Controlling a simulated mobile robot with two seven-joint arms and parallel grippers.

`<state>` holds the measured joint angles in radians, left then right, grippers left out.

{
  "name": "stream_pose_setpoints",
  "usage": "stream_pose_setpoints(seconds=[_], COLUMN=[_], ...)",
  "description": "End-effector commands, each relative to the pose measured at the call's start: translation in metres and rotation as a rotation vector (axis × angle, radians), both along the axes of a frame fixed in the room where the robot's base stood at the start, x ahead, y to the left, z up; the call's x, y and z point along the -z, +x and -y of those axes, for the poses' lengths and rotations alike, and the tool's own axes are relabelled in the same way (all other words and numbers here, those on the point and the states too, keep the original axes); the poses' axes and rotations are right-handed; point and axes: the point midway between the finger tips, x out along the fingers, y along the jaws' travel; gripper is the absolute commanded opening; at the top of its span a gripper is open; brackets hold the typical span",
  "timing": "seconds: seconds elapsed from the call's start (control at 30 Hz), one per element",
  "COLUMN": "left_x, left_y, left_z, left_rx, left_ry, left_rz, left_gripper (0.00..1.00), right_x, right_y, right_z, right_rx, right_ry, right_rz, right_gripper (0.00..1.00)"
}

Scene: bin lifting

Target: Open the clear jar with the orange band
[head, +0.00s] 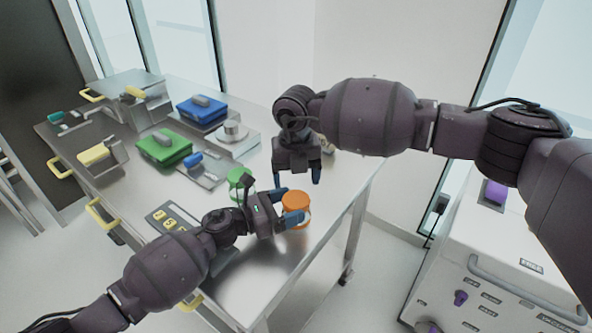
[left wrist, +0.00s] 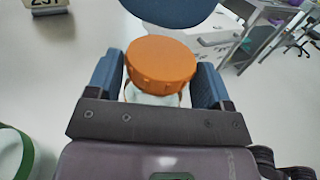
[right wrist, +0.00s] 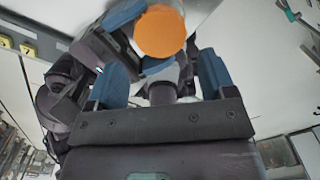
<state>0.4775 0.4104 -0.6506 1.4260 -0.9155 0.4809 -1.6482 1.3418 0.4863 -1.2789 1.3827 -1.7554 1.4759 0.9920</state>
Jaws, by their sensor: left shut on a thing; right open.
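The clear jar with the orange band (head: 296,203) stands near the table's front right corner, its orange top (left wrist: 162,62) uppermost. My left gripper (head: 288,206) is shut on the jar from the side, a blue finger on each side. Little of the clear body (left wrist: 152,97) shows below the orange top. My right gripper (head: 297,179) is open and empty, pointing down above and just behind the jar. In the right wrist view the orange top (right wrist: 160,32) lies beyond the open fingers, apart from them.
A green-banded jar (head: 240,180) stands just left of my left gripper. A panel with yellow labels (head: 172,219) lies on the table further left. Green (head: 163,147) and blue (head: 201,109) boxes stand further back. A white cabinet (head: 490,265) stands to the right.

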Motion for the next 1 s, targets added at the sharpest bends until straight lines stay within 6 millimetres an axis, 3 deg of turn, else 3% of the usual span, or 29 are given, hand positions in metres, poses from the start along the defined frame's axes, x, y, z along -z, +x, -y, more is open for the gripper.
stream_pose_setpoints(seconds=[0.4,0.77,1.0], left_x=[0.0,0.0,0.0], left_y=[0.0,0.0,0.0], left_z=[0.0,0.0,0.0], left_rx=[0.0,0.0,0.0], left_ry=[0.0,0.0,0.0], left_rz=[0.0,0.0,0.0], left_gripper=[0.08,0.08,0.08], right_x=[0.056,0.064,0.064], right_y=[0.0,0.0,0.0], right_z=[0.0,0.0,0.0], right_rx=[-0.001,-0.002,-0.002], right_ry=[0.001,0.0,0.0], right_rz=[-0.002,0.0,0.0], right_gripper=[0.77,0.77,0.43])
